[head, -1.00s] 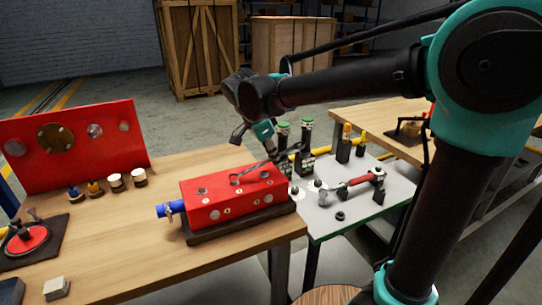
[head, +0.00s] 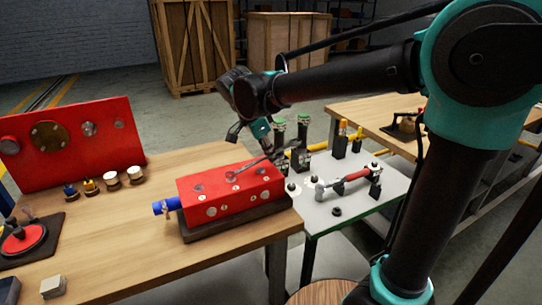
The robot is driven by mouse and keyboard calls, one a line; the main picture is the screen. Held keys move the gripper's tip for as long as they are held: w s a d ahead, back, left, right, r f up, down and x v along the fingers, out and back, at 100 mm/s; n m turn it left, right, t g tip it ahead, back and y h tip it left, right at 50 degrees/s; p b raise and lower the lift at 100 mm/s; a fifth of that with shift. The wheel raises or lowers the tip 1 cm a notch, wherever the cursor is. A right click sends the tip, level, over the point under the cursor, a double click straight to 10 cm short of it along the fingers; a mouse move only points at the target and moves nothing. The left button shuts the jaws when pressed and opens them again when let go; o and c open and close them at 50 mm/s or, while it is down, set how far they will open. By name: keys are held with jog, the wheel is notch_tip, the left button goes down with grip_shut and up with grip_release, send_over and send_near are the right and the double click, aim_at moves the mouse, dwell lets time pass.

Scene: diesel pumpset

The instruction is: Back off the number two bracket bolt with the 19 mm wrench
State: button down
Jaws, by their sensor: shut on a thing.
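The red block (head: 231,194) with round fittings on its top and front stands on a dark base on the wooden bench. My gripper (head: 273,153) is over the block's right rear, shut on a thin grey wrench (head: 247,167). The wrench slants down to the left, and its left end is over or on the block's top near a round fitting. I cannot tell whether it is seated on a bolt. No number or size marking is readable, and the fingertips are small and partly hidden.
A red panel (head: 73,143) stands at the back left of the bench. A grey side table (head: 345,208) at right bears a red-handled tool (head: 350,179) and several upright holders. A blue fitting (head: 166,206) sticks out left of the block. Bare bench (head: 130,235) lies in front.

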jog(key=shift+f, duration=0.55)
dwell(0.5)
jog(key=shift+w+a+f+n+y, duration=0.15)
jog(key=shift+w+a+n, duration=0.2)
jog(key=shift+w+n, duration=0.2)
jog(key=shift+w+a+r+n+y, duration=0.1)
jog(key=shift+w+a+n+y, duration=0.05)
jog(key=shift+w+a+n, duration=0.35)
jog(key=shift+w+a+n+t+y, duration=0.3)
jog(key=shift+w+a+n+t, duration=0.3)
jog(key=shift+n, duration=0.35)
jog(key=w+a+n, duration=0.1)
jog(key=a+n, duration=0.2)
jog(key=shift+w+t+y, duration=0.3)
jog(key=shift+w+y, duration=0.1)
jog(key=shift+w+a+n+y, duration=0.2)
jog(key=shift+a+n+y, duration=0.05)
jog(key=shift+a+n, duration=0.4)
jog(key=shift+w+a+n+y, duration=0.2)
jog(key=shift+a+n+y, duration=0.05)
jog(key=shift+a+n, duration=0.35)
